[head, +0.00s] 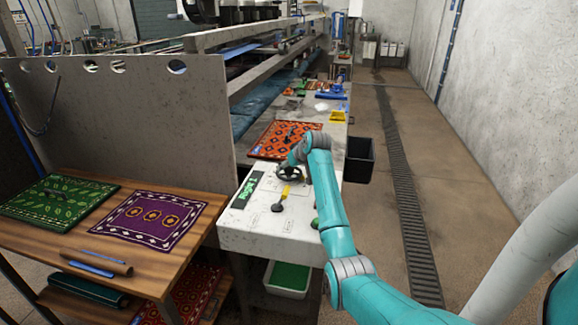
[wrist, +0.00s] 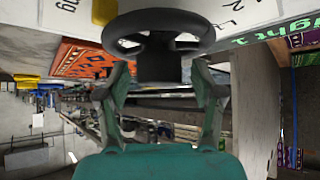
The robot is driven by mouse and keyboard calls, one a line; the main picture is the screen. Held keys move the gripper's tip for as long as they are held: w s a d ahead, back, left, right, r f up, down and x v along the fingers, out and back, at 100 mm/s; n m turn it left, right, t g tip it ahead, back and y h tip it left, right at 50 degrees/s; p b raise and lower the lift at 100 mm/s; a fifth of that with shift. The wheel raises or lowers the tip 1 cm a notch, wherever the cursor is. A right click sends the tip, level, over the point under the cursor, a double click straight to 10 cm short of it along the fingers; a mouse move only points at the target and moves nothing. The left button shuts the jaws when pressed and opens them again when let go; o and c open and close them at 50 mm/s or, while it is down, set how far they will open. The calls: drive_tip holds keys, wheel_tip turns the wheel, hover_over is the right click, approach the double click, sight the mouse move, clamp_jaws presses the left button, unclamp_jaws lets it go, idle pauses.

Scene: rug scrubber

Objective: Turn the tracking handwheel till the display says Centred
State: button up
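The dark tracking handwheel (head: 291,174) stands on the pale console top. In the wrist view its rim (wrist: 160,22) and hub (wrist: 158,66) fill the upper middle. The display (head: 247,190) left of the wheel shows green text that reads "Right 1"; part of it also shows in the wrist view (wrist: 262,38). My gripper (wrist: 160,70) is open, with one finger on each side of the hub and a visible gap on both sides. In the head view my gripper (head: 297,153) is at the wheel's far side, partly hidden by my wrist.
A lever with a yellow part (head: 285,191) and dark knob stands in front of the wheel. An orange patterned rug (head: 272,138) lies behind it. A black bin (head: 359,160) is to the right. A wooden table (head: 105,255) with rugs is at left.

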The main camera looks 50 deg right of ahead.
drive_tip(key=c, duration=1)
drive_tip(key=shift+n, duration=0.3)
drive_tip(key=shift+s+n+y, duration=0.1)
drive_tip(key=shift+n+y, duration=0.7)
drive_tip(key=shift+n, duration=0.1)
drive_tip(key=shift+n+t+y, duration=0.3)
drive_tip(key=shift+n+y, duration=1.1)
drive_tip(key=shift+n, duration=0.3)
drive_tip(key=o, duration=1.1)
drive_tip(key=shift+o, duration=0.2)
